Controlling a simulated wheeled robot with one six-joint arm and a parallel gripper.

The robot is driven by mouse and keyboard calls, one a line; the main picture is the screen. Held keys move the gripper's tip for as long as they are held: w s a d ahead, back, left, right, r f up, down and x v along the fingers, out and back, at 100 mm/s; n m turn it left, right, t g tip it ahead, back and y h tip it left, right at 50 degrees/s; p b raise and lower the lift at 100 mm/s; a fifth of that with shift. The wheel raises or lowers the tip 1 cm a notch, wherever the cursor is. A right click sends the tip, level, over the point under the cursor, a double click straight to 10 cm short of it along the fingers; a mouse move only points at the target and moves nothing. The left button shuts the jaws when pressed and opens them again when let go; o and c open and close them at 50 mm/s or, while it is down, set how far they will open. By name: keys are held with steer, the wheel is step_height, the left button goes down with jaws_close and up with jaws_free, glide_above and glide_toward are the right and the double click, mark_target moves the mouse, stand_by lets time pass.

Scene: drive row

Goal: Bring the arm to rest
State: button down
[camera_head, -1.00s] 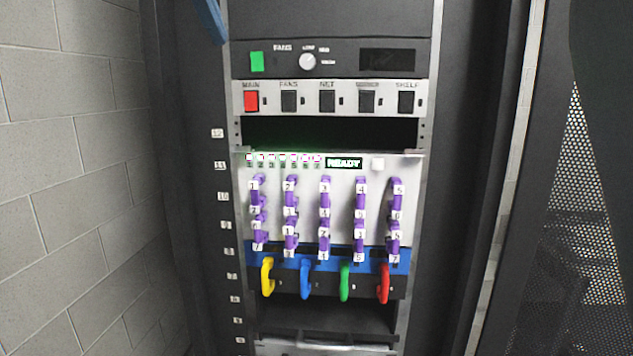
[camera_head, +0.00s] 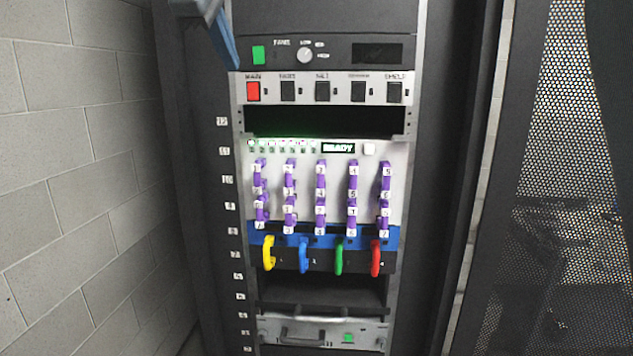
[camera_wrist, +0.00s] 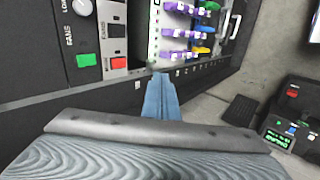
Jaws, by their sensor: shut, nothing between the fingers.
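My gripper (camera_wrist: 159,84) shows in the wrist view as two blue fingers pressed together with nothing between them. In the head view its blue finger end (camera_head: 232,58) hangs at the upper left, in front of the rack's left post and beside the green button. It looks apart from the rack face, though the exact gap is hard to tell.
The rack holds a fan panel (camera_head: 330,50), a switch panel with a red MAIN switch (camera_head: 253,92), a drive shelf reading READY (camera_head: 338,148) with purple-handled drives, and coloured handles below. A brick wall (camera_head: 60,150) stands left; a perforated door (camera_head: 560,150) stands right.

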steer(key=d+f+m+g, duration=0.2)
steer(key=d+f, duration=0.5)
steer(key=f, duration=0.3)
steer(key=d+f+m+g+b, duration=0.1)
steer(key=d+f+m, duration=0.1)
steer(key=d+f, duration=0.6)
steer(key=d+f+m+g, duration=0.2)
steer(key=d+f, duration=0.3)
steer(key=f, duration=0.7)
steer(key=s+d+f+m+g, duration=0.1)
steer(key=s+d+f+m, duration=0.4)
steer(key=s+f, duration=0.5)
steer(key=s+d+f+m+g+y, duration=0.1)
steer(key=s+d+f+m, duration=0.4)
steer(key=s+d+f, duration=0.4)
step_height(320, 180, down, 2)
steer(key=shift+s+d+f+g+b, duration=0.2)
steer(key=shift+s+d+g+b, duration=0.15)
steer(key=shift+d, duration=0.45)
steer(key=shift+a, duration=0.1)
